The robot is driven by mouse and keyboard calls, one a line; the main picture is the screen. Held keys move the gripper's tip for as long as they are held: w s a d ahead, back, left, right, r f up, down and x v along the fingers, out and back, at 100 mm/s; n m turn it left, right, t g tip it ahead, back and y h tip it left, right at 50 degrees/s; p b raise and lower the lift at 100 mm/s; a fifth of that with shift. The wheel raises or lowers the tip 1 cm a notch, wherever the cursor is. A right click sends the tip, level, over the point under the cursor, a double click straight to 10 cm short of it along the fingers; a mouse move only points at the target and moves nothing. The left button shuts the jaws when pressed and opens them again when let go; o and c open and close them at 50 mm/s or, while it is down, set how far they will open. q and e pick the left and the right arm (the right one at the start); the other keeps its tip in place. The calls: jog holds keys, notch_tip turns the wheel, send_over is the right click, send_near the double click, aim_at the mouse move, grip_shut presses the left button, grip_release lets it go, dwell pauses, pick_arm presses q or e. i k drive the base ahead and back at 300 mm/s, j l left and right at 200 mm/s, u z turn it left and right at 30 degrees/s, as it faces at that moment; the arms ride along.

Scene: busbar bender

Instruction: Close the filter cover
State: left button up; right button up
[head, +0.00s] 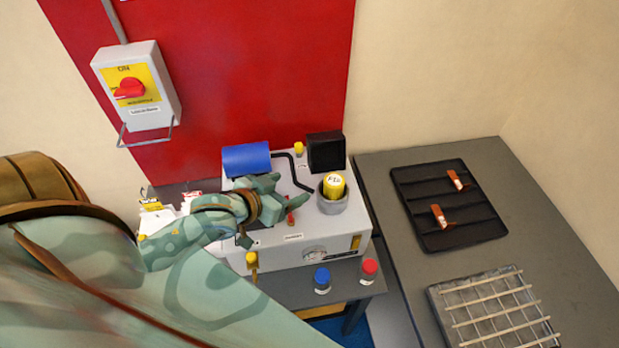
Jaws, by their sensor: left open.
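A light grey machine box (335,245) stands on a dark bench. On its top right, a yellow filter cartridge (333,184) with a label stands upright in a round grey housing (332,204); its top is exposed. A black square part (326,152) stands upright just behind the housing; I cannot tell if it is the filter cover. My left gripper (276,221) is open over the middle of the machine top, left of the housing and apart from it. My right gripper is out of view.
A blue cylinder (246,159) and a black hose (291,172) lie behind my gripper. A blue-capped jar (322,280) and red-capped jar (369,271) stand in front. The right table holds a black tray (450,213) and wire rack (497,312). A switch box (137,85) hangs on the wall.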

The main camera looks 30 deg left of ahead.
aim_at(326, 151)
jog(key=u, duration=0.9)
jog(key=k, duration=0.2)
